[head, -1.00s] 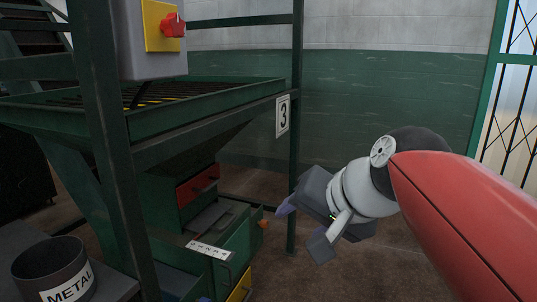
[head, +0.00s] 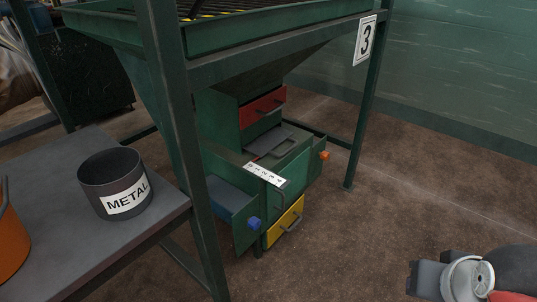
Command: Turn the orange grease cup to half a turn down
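The orange grease cup (head: 324,155) is a small knob on the right side of the green drawer unit (head: 298,170) under the hopper. A white marked strip (head: 264,173) lies on the unit's top edge, its marks too small to read. A blue knob (head: 254,223) sits lower, at the front left of the unit. My gripper (head: 425,278) is at the bottom right, below and to the right of the orange cup and well apart from it. Its fingers are only partly in view, so its opening is unclear.
A green frame post (head: 180,150) stands left of the unit, and another post (head: 359,120) stands behind right. A grey table (head: 75,225) at left holds a bin labelled METAL (head: 114,180). The floor at right is clear.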

